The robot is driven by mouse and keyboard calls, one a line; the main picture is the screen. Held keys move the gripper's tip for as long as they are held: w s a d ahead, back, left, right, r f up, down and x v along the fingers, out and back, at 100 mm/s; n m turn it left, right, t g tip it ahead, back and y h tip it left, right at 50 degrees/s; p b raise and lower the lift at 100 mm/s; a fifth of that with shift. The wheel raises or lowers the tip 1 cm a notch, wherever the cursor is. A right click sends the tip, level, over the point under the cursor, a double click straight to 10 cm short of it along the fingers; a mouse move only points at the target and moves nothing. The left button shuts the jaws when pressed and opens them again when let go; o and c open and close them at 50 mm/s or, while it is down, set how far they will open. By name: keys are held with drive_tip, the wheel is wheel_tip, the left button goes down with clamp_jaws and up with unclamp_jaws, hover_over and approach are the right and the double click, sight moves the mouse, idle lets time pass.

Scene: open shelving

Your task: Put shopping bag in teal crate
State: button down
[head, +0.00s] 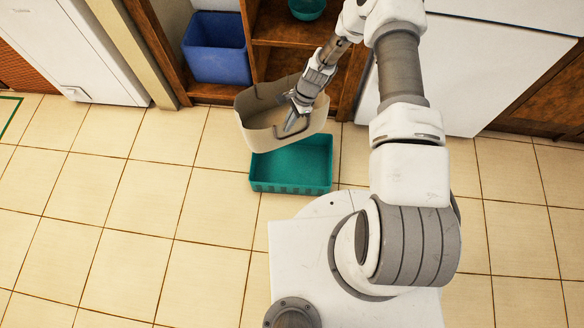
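The shopping bag (257,138) is a beige, open-topped bag with thin dark handles. It hangs slightly tilted in front of the shelving and covers the back edge of the teal crate. The teal crate (291,187) is an open, shallow box on the tiled floor, just in front of my base, and its visible inside looks empty. My gripper (292,121) reaches down at the bag's right side, over its opening. It appears shut on the bag's handle or rim; the exact contact is too small to make out.
Wooden open shelving (276,62) stands behind the bag, with a blue bin (217,64) in its left part and a teal bowl (307,9) higher up. White cabinets flank it. The tiled floor (130,205) to the left is clear.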

drive_tip(key=s+f+m+t+b, duration=0.1)
drive_tip(key=s+f+m+b, duration=0.1)
drive_tip(key=f, duration=1.2)
drive_tip(key=s+f+m+t+b, duration=0.1)
drive_tip(key=s+f+m+b, duration=0.2)
drive_tip(key=f, duration=1.1)
drive_tip(key=shift+s+a+b, duration=0.4)
drive_tip(key=shift+a+b, duration=0.05)
drive_tip(key=shift+b, duration=0.55)
drive_tip(key=shift+f, duration=0.1)
drive_tip(key=c, duration=1.5)
unclamp_jaws()
drive_tip(key=shift+f, duration=0.15)
drive_tip(key=o, duration=0.5)
drive_tip(key=shift+c, duration=0.2)
